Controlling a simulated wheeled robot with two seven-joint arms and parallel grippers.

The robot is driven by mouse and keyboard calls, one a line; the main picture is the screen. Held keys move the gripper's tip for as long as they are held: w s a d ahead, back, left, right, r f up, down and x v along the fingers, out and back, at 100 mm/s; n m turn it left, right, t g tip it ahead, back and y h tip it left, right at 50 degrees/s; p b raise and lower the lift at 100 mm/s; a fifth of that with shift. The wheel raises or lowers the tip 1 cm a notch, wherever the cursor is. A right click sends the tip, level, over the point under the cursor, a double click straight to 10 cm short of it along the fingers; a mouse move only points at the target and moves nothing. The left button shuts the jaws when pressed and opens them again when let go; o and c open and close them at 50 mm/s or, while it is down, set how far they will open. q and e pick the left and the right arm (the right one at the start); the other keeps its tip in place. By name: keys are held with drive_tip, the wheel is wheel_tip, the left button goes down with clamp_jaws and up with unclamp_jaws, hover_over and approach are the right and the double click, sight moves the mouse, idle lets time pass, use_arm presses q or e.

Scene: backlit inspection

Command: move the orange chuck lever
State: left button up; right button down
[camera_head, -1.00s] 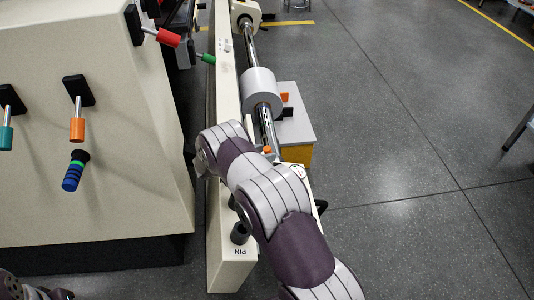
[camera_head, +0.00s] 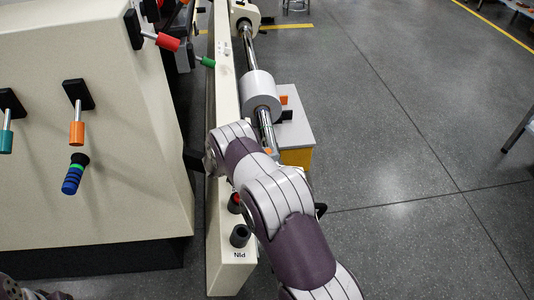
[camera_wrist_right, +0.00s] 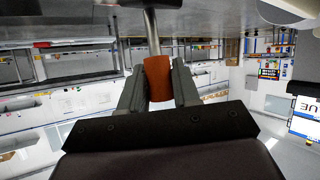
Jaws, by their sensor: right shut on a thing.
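In the right wrist view, an orange grip on a metal rod, the chuck lever (camera_wrist_right: 158,82), sits between the two fingers of my right gripper (camera_wrist_right: 159,92). The gripper is shut on it, and the rod runs up out of the picture. In the head view my right arm reaches in from the bottom right and its wrist hides the fingers. A small orange piece (camera_head: 268,151) shows beside the arm, below the shaft; I cannot tell whether it is the same lever. My left gripper is not in view.
A cream panel at left carries an orange-handled lever (camera_head: 77,132), a teal one (camera_head: 5,140), a red one (camera_head: 167,42) and a blue-green grip (camera_head: 74,175). A grey roller (camera_head: 261,92) sits on the shaft. A red-topped knob (camera_head: 235,203) is close to my arm. Open floor lies right.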

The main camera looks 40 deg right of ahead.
drive_tip(key=d+y+p, duration=0.1)
drive_tip(key=p, duration=0.1)
drive_tip(key=s+d+m+t+y+p, duration=0.1)
drive_tip(key=y+p, duration=0.1)
drive_tip(key=p, duration=0.1)
drive_tip(key=s+d+m+t+y+p, duration=0.1)
drive_tip(key=d+y+p, duration=0.1)
drive_tip(key=shift+s+d+p, duration=0.1)
drive_tip(key=shift+s+p, duration=0.05)
drive_tip(key=shift+p, duration=0.15)
drive_tip(key=shift+s+d+f+y, duration=0.15)
drive_tip(key=shift+d+f+y, duration=0.15)
drive_tip(key=shift+y, duration=0.4)
drive_tip(key=shift+s+d+f+m+t+y+b, duration=0.2)
drive_tip(key=shift+d+f+m+t+y+b, duration=0.1)
drive_tip(key=shift+d+f+t+y, duration=0.15)
drive_tip(key=shift+s+d+f+t+y+b, duration=0.2)
drive_tip(key=shift+d+f+t+y+b, duration=0.1)
drive_tip(key=shift+y+b, duration=0.3)
drive_tip(key=shift+s+d+f+m+t+y+b, duration=0.15)
drive_tip(key=shift+d+f+m+t+y+b, duration=0.15)
drive_tip(key=shift+y+b, duration=0.35)
drive_tip(key=shift+r, duration=0.1)
drive_tip(key=c, duration=0.9)
unclamp_jaws()
